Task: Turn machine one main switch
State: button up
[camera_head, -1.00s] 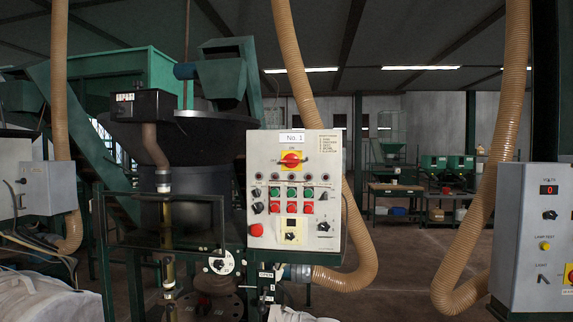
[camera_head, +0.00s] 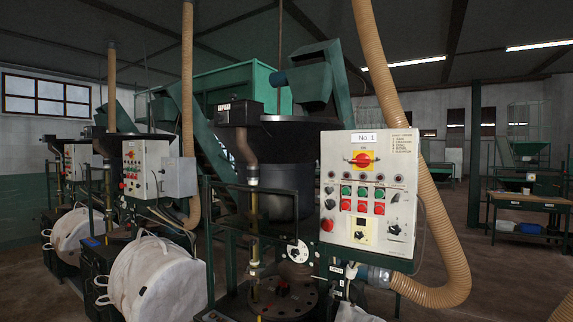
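The control panel (camera_head: 342,232) marked "No. 1" stands right of the picture's middle, its face turned towards me. Its main switch (camera_head: 362,159) is a red rotary knob on a yellow plate near the top, under the number label (camera_head: 371,138). The knob's handle looks about level. Below it are rows of green and red buttons, black selector knobs and a red button at lower left. My gripper is not in view.
A tan hose (camera_head: 435,215) curves down close along the panel's right side. A dark hopper (camera_head: 280,185) and green frame stand to its left. White bulk bags (camera_head: 155,280) and more machine panels (camera_head: 146,168) are at left. Floor is open at right.

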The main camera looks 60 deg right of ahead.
aim_at(363, 160)
jog(key=u, duration=1)
jog(key=k, duration=1.1)
jog(key=z, duration=0.7)
